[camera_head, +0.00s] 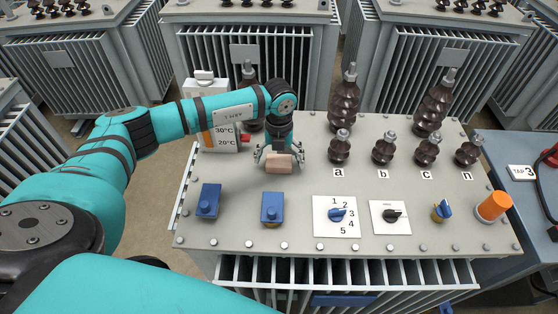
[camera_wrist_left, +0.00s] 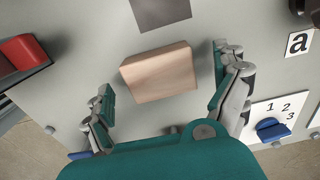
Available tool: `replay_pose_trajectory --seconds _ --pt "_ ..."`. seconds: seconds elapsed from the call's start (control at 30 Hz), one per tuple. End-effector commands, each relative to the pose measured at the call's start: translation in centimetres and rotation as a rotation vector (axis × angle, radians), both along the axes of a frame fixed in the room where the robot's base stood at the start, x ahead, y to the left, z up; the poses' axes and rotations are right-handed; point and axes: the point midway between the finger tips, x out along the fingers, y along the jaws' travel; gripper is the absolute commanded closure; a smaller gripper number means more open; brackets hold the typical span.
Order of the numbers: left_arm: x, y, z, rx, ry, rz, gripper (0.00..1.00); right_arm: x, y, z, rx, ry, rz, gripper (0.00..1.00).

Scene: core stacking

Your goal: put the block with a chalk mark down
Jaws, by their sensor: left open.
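A tan wooden block (camera_head: 278,163) sits on the grey transformer lid (camera_head: 300,192), and no chalk mark can be made out on it. It also shows in the left wrist view (camera_wrist_left: 158,72), with a clear gap to the finger on each side. My left gripper (camera_head: 280,155) is open, pointing down over the block, with its fingers to the block's left and right. My right gripper is not in view.
A dark grey square (camera_wrist_left: 160,12) lies just beyond the block. Blue parts (camera_head: 208,201) (camera_head: 272,208) and a numbered dial (camera_head: 336,214) stand nearer the front. Brown insulators (camera_head: 340,148) stand to the right. A thermometer box (camera_head: 218,138) is at the back left.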

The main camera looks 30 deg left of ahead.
Motion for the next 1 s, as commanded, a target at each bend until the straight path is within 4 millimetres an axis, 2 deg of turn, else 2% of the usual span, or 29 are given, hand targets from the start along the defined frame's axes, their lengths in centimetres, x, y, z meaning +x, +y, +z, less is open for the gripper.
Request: replay_pose_trajectory --seconds 0.17,0.7,0.87,1.0 --pt "0.0 0.0 -0.1 0.000 -0.001 0.000 0.02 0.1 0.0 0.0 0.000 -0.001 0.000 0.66" --pt "0.0 0.0 0.0 0.000 -0.001 0.000 0.70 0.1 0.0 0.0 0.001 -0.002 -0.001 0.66" --pt "0.1 0.0 0.1 0.000 -0.001 0.000 0.71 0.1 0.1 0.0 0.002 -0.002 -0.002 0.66" --pt "0.2 0.0 1.1 -0.001 -0.005 0.000 0.71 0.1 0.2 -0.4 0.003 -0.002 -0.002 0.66"
